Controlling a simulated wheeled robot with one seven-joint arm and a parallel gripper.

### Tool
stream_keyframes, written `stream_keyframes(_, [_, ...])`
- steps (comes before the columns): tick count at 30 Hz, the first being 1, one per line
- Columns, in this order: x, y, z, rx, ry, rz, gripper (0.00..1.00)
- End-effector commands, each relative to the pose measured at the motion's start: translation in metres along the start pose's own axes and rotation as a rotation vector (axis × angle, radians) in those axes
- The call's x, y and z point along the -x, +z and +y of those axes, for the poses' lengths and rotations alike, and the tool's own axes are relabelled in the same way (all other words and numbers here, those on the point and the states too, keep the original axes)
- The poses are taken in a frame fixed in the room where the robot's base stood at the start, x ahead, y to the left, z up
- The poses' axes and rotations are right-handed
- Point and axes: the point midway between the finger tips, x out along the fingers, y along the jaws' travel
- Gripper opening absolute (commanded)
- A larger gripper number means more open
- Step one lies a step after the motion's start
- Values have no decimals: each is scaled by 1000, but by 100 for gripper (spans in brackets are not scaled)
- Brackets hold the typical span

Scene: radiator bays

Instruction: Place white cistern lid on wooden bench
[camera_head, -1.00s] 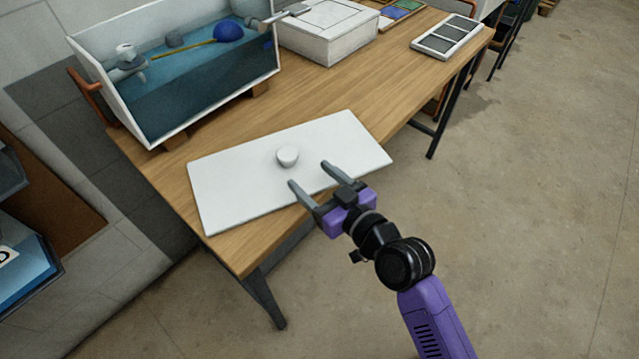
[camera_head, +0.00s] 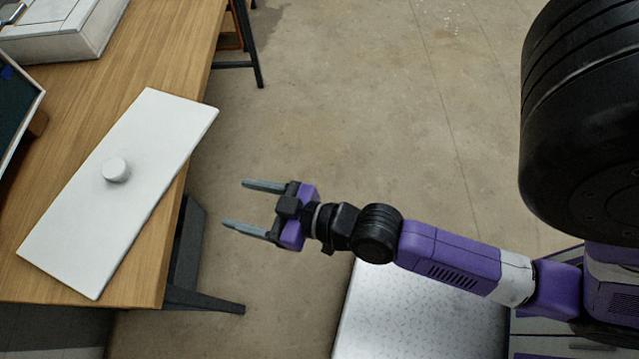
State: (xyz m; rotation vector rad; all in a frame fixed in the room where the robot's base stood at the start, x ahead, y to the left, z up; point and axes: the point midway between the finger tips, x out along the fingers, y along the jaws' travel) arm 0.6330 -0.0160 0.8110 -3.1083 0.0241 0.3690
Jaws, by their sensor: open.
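The white cistern lid (camera_head: 150,145) is a flat rectangular slab with a round knob (camera_head: 116,170) on top. My gripper (camera_head: 234,205) is open and empty. It is to the right of the lid and the bench edge, over the floor, with its fingers pointing left toward the lid and apart from it.
A white box (camera_head: 65,30) stands at the back of the bench. Dark bench legs (camera_head: 205,298) stand below the bench's right side. The concrete floor (camera_head: 400,110) is open to the right.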

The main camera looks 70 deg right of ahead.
Motion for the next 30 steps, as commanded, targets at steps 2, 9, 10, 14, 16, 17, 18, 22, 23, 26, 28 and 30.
stream_keyframes(2, [36,8,-1,2,11,-19,66])
stream_keyframes(9, [124,1,-6,10,14,-34,66])
stream_keyframes(10, [133,-2,-7,11,11,-35,66])
stream_keyframes(14, [160,-12,-11,13,-3,-36,66])
stream_keyframes(16, [168,-15,-13,13,-9,-36,66])
stream_keyframes(17, [171,-17,-13,13,-11,-35,66])
stream_keyframes(18, [173,-18,-14,14,-13,-35,66])
stream_keyframes(22, [175,-19,-14,13,-15,-34,66])
stream_keyframes(23, [175,-19,-14,13,-15,-34,66])
stream_keyframes(26, [175,-19,-14,13,-14,-34,66])
stream_keyframes(28, [175,-20,-14,13,-14,-34,66])
stream_keyframes(30, [176,-25,-14,13,-14,-34,66])
